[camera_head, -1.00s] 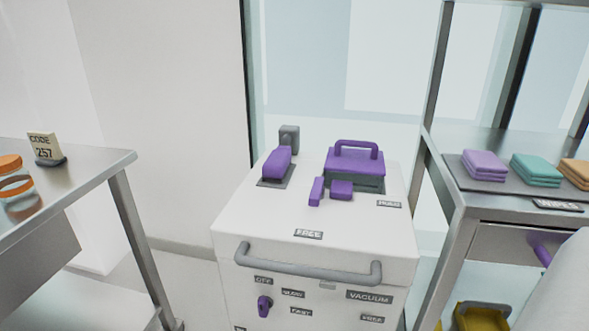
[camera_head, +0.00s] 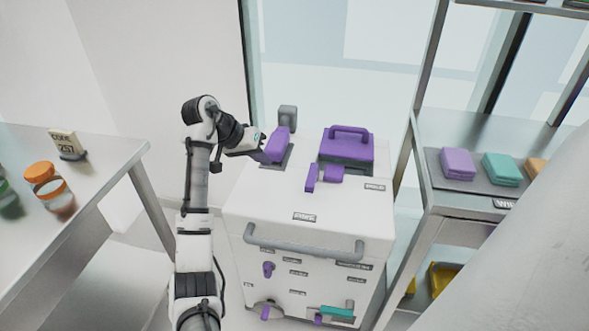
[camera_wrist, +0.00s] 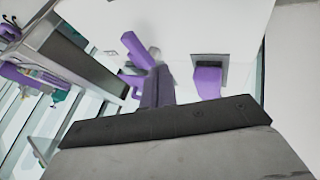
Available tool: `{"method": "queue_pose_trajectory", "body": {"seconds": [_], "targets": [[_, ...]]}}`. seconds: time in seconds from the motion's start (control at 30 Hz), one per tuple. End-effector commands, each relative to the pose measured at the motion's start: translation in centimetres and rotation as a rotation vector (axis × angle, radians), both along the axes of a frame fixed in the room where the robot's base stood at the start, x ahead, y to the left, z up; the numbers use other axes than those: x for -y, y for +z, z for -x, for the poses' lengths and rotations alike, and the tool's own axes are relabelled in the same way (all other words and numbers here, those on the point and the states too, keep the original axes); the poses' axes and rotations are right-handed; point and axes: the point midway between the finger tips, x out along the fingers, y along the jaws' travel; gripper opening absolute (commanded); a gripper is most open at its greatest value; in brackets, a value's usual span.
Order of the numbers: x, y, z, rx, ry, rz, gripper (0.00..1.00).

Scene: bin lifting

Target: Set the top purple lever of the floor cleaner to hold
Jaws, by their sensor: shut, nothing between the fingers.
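The white floor cleaner (camera_head: 300,213) stands in the middle of the head view. On its top, a small purple lever (camera_head: 311,179) with a purple block (camera_head: 329,173) beside it points toward the front label (camera_head: 304,217). Another label (camera_head: 375,187) lies to the right; both are too blurred to read now. My gripper (camera_head: 263,151) is shut and empty at the top's left edge, beside a chunky purple handle (camera_head: 277,144) in a slot. Whether it touches that handle I cannot tell. In the wrist view, the shut fingers (camera_wrist: 157,80) partly cover the small lever (camera_wrist: 137,48).
A purple lidded box (camera_head: 346,150) with a handle sits at the top's back right, behind the lever. A grey post (camera_head: 287,117) stands at the back left. A grey bar (camera_head: 303,248) crosses the front. Steel tables flank the cleaner left (camera_head: 95,170) and right (camera_head: 440,130).

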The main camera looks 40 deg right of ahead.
Motion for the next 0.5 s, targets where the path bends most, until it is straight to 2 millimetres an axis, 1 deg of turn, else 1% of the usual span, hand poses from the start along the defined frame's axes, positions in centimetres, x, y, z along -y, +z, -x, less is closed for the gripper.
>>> {"method": "queue_pose_trajectory", "body": {"seconds": [0.3,0.37,0.5], "targets": [[0.1,-0.3,0.0,0.002,0.004,0.002,0.00],[0.5,-0.7,0.0,0.001,0.004,0.001,0.00],[1.8,-2.5,0.3,-0.001,0.004,0.002,0.00]]}}
